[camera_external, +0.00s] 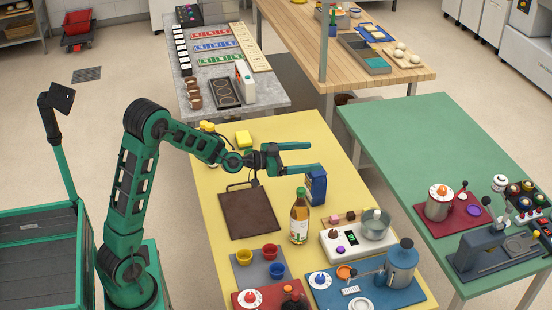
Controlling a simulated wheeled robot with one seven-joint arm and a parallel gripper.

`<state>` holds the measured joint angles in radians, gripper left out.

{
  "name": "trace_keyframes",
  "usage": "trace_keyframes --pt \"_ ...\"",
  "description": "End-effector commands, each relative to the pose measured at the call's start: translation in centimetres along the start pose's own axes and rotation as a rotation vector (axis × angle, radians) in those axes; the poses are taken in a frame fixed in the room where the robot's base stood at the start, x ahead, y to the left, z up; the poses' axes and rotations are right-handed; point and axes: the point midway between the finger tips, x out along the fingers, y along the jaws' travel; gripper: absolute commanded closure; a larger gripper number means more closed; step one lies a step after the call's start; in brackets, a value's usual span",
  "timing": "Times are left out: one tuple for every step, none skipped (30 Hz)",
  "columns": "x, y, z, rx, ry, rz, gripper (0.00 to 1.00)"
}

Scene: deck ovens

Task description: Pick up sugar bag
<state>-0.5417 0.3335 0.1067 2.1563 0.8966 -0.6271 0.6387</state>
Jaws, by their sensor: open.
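A blue upright packet (317,189) stands on the yellow table (283,128), near its right edge; it looks like the sugar bag, but I cannot read its label. My gripper (314,158) is open and empty, with its green fingers spread and pointing right. The lower finger overlaps the top of the packet in this view. I cannot tell whether it touches the packet or is above or behind it.
A white scale (345,240) with a metal pot (376,226) is to the right front. A brown board (248,211) lies left. A green table (420,135) stands right.

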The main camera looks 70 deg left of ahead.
Motion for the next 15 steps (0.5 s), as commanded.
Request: trace_keyframes --pt "-0.3 -3.3 0.5 -0.005 0.034 -0.062 0.13" --pt "-0.5 -5.0 0.6 -0.004 0.057 -0.097 0.13" --pt "-0.9 -7.1 0.8 -0.003 0.085 -0.141 0.13" --pt "-0.5 -6.2 2.0 -0.008 0.077 -0.124 0.13" --pt "-0.5 -6.1 2.9 -0.008 0.075 -0.121 0.13" --pt "-0.4 -6.0 4.0 -0.008 0.074 -0.121 0.13" --pt "-0.3 -6.0 4.9 -0.008 0.074 -0.120 0.13" --pt "-0.2 -6.0 5.7 -0.008 0.075 -0.120 0.13" --pt "-0.1 -6.0 6.8 -0.008 0.074 -0.119 0.13" --pt "0.0 -6.0 7.6 -0.008 0.074 -0.119 0.13" --pt "0.0 -6.0 8.4 -0.008 0.074 -0.120 0.13" --pt "0.1 -6.0 9.4 -0.007 0.074 -0.120 0.13" --pt "0.1 -6.0 10.1 -0.007 0.075 -0.119 0.13" --pt "0.2 -6.0 10.8 -0.008 0.075 -0.119 0.13" --pt "0.2 -6.0 11.5 -0.007 0.076 -0.119 0.13"
